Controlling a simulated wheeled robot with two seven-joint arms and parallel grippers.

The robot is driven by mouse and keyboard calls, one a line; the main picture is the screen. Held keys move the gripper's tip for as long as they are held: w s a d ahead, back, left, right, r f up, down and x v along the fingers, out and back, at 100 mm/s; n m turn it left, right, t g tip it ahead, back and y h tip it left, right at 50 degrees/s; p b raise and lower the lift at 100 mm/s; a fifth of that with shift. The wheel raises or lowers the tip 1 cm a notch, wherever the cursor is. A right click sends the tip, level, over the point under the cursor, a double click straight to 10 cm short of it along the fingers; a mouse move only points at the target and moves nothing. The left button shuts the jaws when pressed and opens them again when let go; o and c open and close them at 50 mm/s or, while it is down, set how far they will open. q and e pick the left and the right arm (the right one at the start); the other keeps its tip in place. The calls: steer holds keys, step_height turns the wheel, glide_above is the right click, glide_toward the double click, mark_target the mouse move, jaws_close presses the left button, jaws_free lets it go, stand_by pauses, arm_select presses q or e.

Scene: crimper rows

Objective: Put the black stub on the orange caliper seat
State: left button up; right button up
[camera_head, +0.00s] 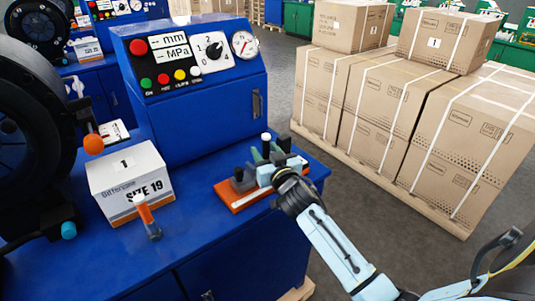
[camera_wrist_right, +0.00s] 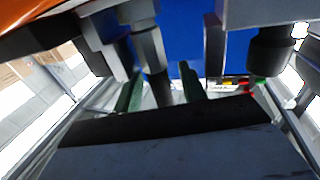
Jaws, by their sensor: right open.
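An orange base (camera_head: 236,203) lies on the blue bench near its right front edge and carries several grey, dark and green upright pieces. A dark stub-like piece (camera_head: 242,180) stands at its left end. I cannot tell for sure which piece is the black stub or which spot is the caliper seat. My right gripper (camera_head: 280,168) is open over the right part of the base, among the pieces, and hides some of them. In the right wrist view, a black cylindrical piece (camera_wrist_right: 270,52) hangs in view at the right, and green posts (camera_wrist_right: 190,82) show near the middle. My left gripper is not in view.
A blue crimper console (camera_head: 195,100) stands behind the base. A white box marked SIZE 19 (camera_head: 128,182) and an orange-handled tool (camera_head: 145,214) lie to the left. A large black machine head (camera_head: 35,130) is at far left. Stacked cartons (camera_head: 390,125) stand at the right.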

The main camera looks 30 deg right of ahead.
steer(key=shift+r, duration=0.25)
steer(key=s+a, duration=0.2)
steer(key=s, duration=1)
steer(key=shift+p, duration=0.3)
